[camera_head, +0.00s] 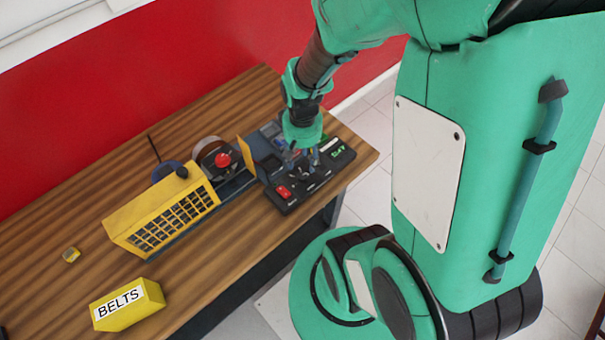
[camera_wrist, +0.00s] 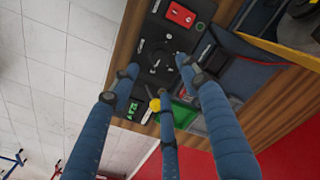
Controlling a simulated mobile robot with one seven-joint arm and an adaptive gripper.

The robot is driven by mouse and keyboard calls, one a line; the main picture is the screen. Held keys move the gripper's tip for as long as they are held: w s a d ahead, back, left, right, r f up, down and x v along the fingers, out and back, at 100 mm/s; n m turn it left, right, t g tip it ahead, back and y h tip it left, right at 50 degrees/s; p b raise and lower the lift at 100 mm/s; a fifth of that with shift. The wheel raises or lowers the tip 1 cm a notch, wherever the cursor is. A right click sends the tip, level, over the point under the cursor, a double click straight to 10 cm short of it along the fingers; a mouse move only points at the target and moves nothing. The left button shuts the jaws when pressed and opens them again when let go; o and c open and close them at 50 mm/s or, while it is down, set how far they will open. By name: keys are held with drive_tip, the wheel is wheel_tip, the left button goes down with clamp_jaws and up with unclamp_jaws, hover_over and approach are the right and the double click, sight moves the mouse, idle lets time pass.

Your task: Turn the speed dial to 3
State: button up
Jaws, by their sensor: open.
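The black control panel (camera_head: 318,185) lies at the right end of the wooden table, with a red switch (camera_head: 284,191) at its near left corner. My gripper (camera_head: 304,158) points down over the panel's middle and hides part of it. In the wrist view my gripper (camera_wrist: 158,76) has its three blue fingers spread apart. Between and just beyond the fingertips is a round black dial (camera_wrist: 160,66) on the panel (camera_wrist: 150,30). Its number marks are too small to read. I cannot tell whether any fingertip touches the dial.
A yellow-guarded engine trainer (camera_head: 165,215) stands left of the panel, with a red knob (camera_head: 222,160). A yellow BELTS box (camera_head: 128,305) lies at the table's front left. The red wall (camera_head: 130,90) is behind. The table's middle front is clear.

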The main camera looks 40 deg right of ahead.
sight(302, 176)
wheel_tip(302, 176, down, 8)
drive_tip(key=shift+f+b, duration=0.25)
drive_tip(key=shift+b, duration=0.55)
drive_tip(key=c, duration=1.2)
